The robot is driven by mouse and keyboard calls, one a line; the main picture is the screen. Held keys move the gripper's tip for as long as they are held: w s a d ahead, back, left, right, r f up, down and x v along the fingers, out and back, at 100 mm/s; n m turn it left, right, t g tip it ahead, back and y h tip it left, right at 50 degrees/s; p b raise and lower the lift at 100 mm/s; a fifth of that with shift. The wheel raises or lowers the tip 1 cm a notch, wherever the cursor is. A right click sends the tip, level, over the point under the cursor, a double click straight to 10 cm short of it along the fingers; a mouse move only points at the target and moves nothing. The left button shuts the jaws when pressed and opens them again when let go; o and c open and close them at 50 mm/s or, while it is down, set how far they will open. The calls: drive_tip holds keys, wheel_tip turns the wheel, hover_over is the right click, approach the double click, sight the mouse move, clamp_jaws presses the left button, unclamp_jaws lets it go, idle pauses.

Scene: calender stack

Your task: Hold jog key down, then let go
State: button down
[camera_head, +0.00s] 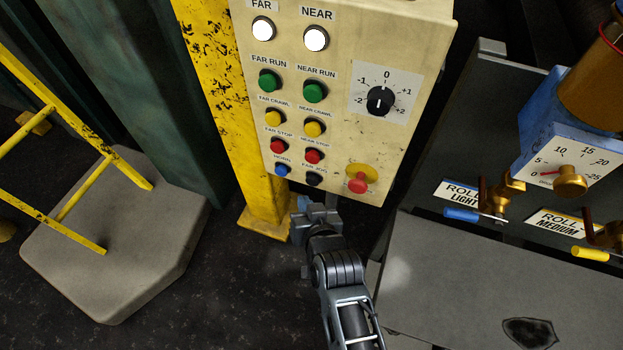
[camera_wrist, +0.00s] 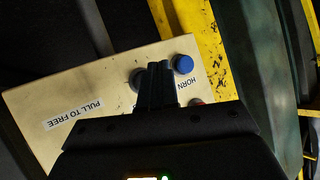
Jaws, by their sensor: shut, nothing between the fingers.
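The jog key is a round black button (camera_head: 314,179) at the bottom of the cream control panel (camera_head: 345,140), right of the blue HORN button (camera_head: 283,170). Its label is small and only partly readable. My gripper (camera_head: 317,203) is just below the panel's lower edge in the head view, its fingers shut and empty, close under the black button. In the wrist view the shut fingertips (camera_wrist: 160,70) overlap the panel face and partly cover a dark round button (camera_wrist: 137,77). I cannot tell whether the fingertips touch it.
The blue HORN button also shows beside the fingertips in the wrist view (camera_wrist: 183,64). A red mushroom button (camera_head: 358,183) on a yellow base is to the right of the jog key. Red stop buttons (camera_head: 313,156) sit just above. A yellow post (camera_head: 225,100) stands left of the panel.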

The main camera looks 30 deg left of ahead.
drive_tip(key=s, duration=0.1)
drive_tip(key=s+p, duration=0.1)
drive_tip(key=s, duration=0.1)
drive_tip(key=shift+d, duration=0.35)
drive_tip(key=s+d+r+m+t+h, duration=0.2)
drive_tip(key=s+d, duration=0.3)
drive_tip(key=d, duration=0.4)
drive_tip(key=s+d+r+m+t+h, duration=0.15)
drive_tip(key=s+d, duration=0.25)
drive_tip(key=d, duration=0.5)
drive_tip(key=s+d+r+m+t+h, duration=0.15)
drive_tip(key=s+d, duration=0.35)
drive_tip(key=d, duration=0.5)
drive_tip(key=s+d+r+m+t+h, duration=0.1)
drive_tip(key=s+d+r+h, duration=0.1)
drive_tip(key=s+d+r, duration=0.4)
drive_tip(key=s+d+r+m+t+h, duration=0.1)
drive_tip(key=s+d+r, duration=0.5)
drive_tip(key=r, duration=0.7)
drive_tip(key=shift+s+d+r+m+h, duration=0.2)
drive_tip(key=shift+d+r+m+h, duration=0.1)
drive_tip(key=shift+d+h, duration=0.6)
